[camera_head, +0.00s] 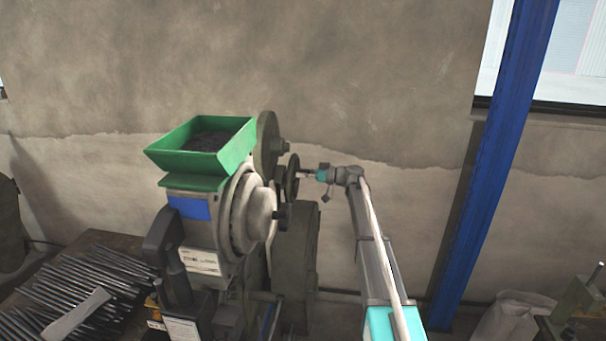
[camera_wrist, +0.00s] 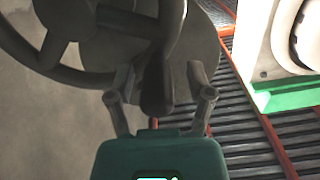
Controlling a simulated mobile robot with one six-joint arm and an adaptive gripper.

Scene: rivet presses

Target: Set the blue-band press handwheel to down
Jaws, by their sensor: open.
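The blue-band press (camera_head: 190,207) stands left of centre in the head view, with a blue band below its green hopper. Its dark handwheel (camera_head: 292,178) is on the right side. My gripper (camera_head: 306,174) is at the handwheel from the right. In the wrist view the spoked handwheel (camera_wrist: 50,48) fills the upper left. A dark handle (camera_wrist: 156,88) points towards the camera between the two open fingers of my gripper (camera_wrist: 160,82). Small gaps show on both sides of the handle, so the fingers do not appear closed on it. Contact is hard to tell.
A green hopper (camera_head: 205,148) with dark pieces tops the press. Many dark rods (camera_head: 85,285) lie on a table at left. A blue column (camera_head: 490,170) stands at right. The wall (camera_head: 350,70) lies close behind the press.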

